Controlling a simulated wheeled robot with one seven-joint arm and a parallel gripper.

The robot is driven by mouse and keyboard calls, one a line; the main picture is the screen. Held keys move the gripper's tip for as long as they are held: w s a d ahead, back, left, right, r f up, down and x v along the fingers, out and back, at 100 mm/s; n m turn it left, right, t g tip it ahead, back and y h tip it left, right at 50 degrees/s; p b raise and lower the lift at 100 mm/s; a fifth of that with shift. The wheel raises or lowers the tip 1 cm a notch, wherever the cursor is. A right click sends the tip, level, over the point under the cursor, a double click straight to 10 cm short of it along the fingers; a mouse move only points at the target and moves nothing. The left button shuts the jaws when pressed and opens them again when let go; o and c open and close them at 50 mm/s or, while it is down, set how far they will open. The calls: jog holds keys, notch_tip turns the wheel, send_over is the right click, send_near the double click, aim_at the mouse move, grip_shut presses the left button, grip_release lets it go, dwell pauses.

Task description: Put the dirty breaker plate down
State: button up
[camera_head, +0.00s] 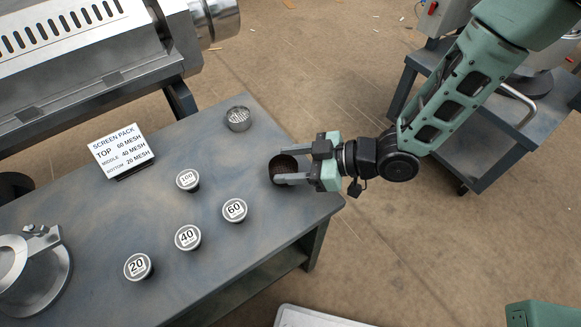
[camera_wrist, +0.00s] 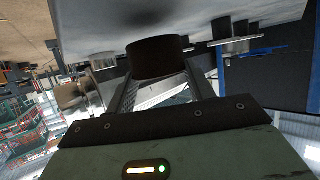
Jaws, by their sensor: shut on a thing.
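My gripper (camera_head: 292,164) reaches in from the right over the right end of the table (camera_head: 265,235). Its fingers are shut on the dirty breaker plate (camera_head: 283,171), a dark brown round part with a mesh-like face. In the wrist view the plate (camera_wrist: 156,57) shows as a dark cylinder between the two fingertips, close to the grey table surface. I cannot tell whether it touches the table. A clean silver breaker plate (camera_head: 238,119) with a perforated face lies further back on the table, apart from my gripper.
Screen containers marked 100 (camera_head: 188,180), 60 (camera_head: 234,209), 40 (camera_head: 188,237) and 20 (camera_head: 138,266) stand left of my gripper. A screen pack sign (camera_head: 121,151) stands behind them. A metal clamp part (camera_head: 35,270) lies far left. A cart (camera_head: 490,130) stands right, across open floor.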

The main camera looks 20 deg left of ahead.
jog(key=shift+f, duration=0.85)
jog(key=shift+f, duration=0.2)
jog(key=o, duration=1.3)
jog(key=shift+c, duration=0.2)
